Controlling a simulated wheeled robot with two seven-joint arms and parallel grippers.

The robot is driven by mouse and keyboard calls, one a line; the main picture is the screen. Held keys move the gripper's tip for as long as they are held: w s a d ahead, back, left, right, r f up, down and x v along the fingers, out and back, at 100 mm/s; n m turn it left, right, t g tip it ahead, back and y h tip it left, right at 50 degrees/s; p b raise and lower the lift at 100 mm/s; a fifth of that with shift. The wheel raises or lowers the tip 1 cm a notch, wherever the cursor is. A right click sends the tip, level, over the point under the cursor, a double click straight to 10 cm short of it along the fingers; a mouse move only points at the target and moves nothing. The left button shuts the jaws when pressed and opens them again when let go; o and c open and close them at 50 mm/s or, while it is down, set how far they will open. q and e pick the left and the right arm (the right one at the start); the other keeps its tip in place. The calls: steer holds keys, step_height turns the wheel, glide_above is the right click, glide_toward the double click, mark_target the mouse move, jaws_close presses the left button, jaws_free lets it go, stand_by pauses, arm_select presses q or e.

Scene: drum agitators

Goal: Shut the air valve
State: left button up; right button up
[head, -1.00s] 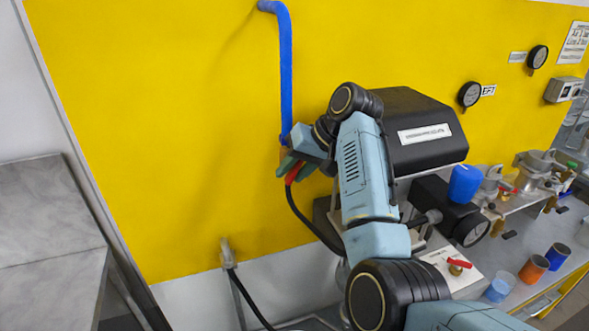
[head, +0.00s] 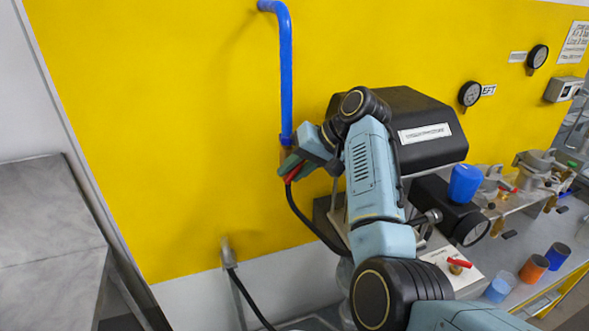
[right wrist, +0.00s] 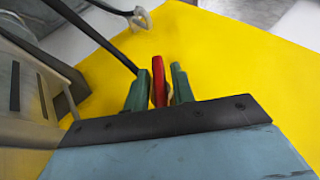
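The air valve's red handle (head: 292,174) is at the lower end of the blue pipe (head: 286,80) on the yellow wall. The valve body is mostly hidden by my right gripper (head: 289,167), which is at the handle. In the right wrist view the red handle (right wrist: 158,82) stands between the two green fingers of the right gripper (right wrist: 159,88). The fingers are apart; the handle is close to the left finger, and a gap shows toward the right finger. I cannot tell whether either finger touches it. My left gripper is not in view.
A black hose (head: 312,228) hangs below the valve. A black machine housing (head: 420,150) stands right behind my right arm. A grey cabinet (head: 50,230) is at the left.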

steer(key=shift+o, duration=0.7)
step_height(320, 180, up, 10)
steer(key=shift+s+a+r+b, duration=0.1)
steer(key=shift+a+b, duration=0.05)
steer(key=shift+b, duration=0.9)
step_height(320, 180, up, 8)
steer(key=s+n+t+h, duration=0.2)
steer(key=s+t+h, duration=0.1)
steer(key=h, duration=0.1)
steer(key=w+f, duration=0.1)
steer(key=f, duration=0.4)
steer(key=w+f+h+p, duration=0.1)
steer(key=f, duration=0.5)
steer(key=w+f+g+h+p, duration=0.1)
steer(key=f, duration=0.5)
steer(key=shift+w+f+m, duration=0.1)
steer(key=shift+w+m, duration=0.05)
steer(key=shift+m, duration=0.15)
steer(key=shift+c, duration=0.3)
